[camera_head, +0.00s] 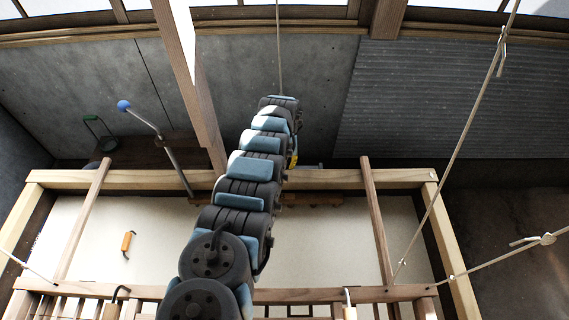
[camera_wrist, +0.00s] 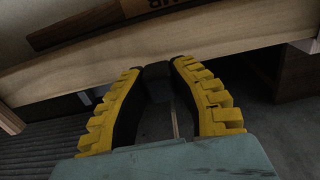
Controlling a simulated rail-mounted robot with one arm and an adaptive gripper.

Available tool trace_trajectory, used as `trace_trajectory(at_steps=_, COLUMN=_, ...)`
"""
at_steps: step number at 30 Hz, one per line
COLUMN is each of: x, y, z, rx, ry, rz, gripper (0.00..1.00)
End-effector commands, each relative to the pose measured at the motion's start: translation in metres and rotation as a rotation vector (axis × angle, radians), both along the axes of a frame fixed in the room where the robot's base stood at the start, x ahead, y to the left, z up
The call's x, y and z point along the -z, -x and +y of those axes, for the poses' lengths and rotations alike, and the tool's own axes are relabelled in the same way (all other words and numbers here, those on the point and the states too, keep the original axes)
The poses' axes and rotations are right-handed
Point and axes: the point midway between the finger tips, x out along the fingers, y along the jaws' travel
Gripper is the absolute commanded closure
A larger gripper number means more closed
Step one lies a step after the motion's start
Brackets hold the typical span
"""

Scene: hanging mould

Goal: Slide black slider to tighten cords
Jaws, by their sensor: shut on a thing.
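My gripper (camera_wrist: 157,68) has yellow ridged fingers with black pads, closed on a small black block, the black slider (camera_wrist: 156,88), in the wrist view. A thin pale cord (camera_wrist: 175,122) runs from near the slider between the fingers. In the head view, a cord (camera_head: 278,45) comes down from above to the far end of my arm. Only a bit of yellow finger (camera_head: 293,158) shows there, and my arm hides the slider. Other pale cords (camera_head: 452,165) run at the right, one with a toggle (camera_head: 547,239).
A wooden frame (camera_head: 330,180) around a pale panel (camera_head: 325,245) lies below my arm. A timber post (camera_head: 190,85) stands left of it. A lever with a blue knob (camera_head: 124,105) rises at left. A wooden beam (camera_wrist: 200,65) crosses close beyond my fingers in the wrist view.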

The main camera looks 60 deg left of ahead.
Motion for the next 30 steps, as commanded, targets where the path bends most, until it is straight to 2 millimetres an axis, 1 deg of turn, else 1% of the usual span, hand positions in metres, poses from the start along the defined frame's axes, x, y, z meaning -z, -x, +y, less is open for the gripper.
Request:
trace_trajectory(at_steps=4, x=0.002, y=-0.001, z=-0.001, rx=0.000, ry=0.000, rz=0.000, gripper=1.00)
trace_trajectory(at_steps=7, x=0.003, y=-0.006, z=-0.003, rx=0.001, ry=-0.001, rz=0.000, gripper=1.00)
trace_trajectory(at_steps=30, x=0.006, y=-0.072, z=-0.035, rx=0.002, ry=-0.003, rz=-0.001, gripper=1.00)
